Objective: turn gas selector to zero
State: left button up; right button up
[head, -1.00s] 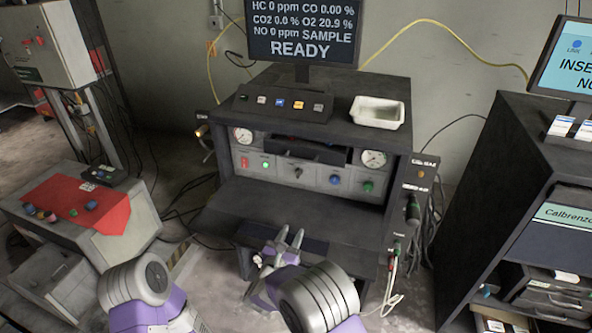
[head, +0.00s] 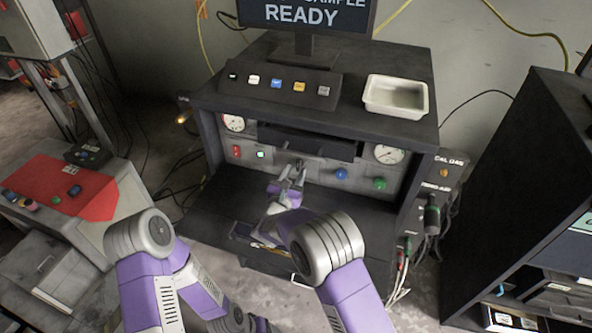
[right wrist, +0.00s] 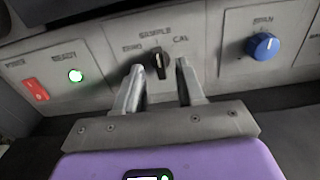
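The gas selector (right wrist: 160,63) is a small black knob on the grey panel, under the labels ZERO, SAMPLE and CAL. Its pointer looks roughly upright, towards SAMPLE, in the right wrist view. My right gripper (right wrist: 159,76) is open, with one finger to each side of the knob and gaps visible between. In the head view my right gripper (head: 290,178) is at the panel's front, and the knob is hard to make out behind the fingers. My left arm shows at the lower left, but its gripper is not visible.
A dark shelf (head: 215,205) lies below the panel.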

aim_at(299, 165)
jog(key=shift+x, duration=1.1)
jog(key=shift+c, duration=0.3)
grip_shut()
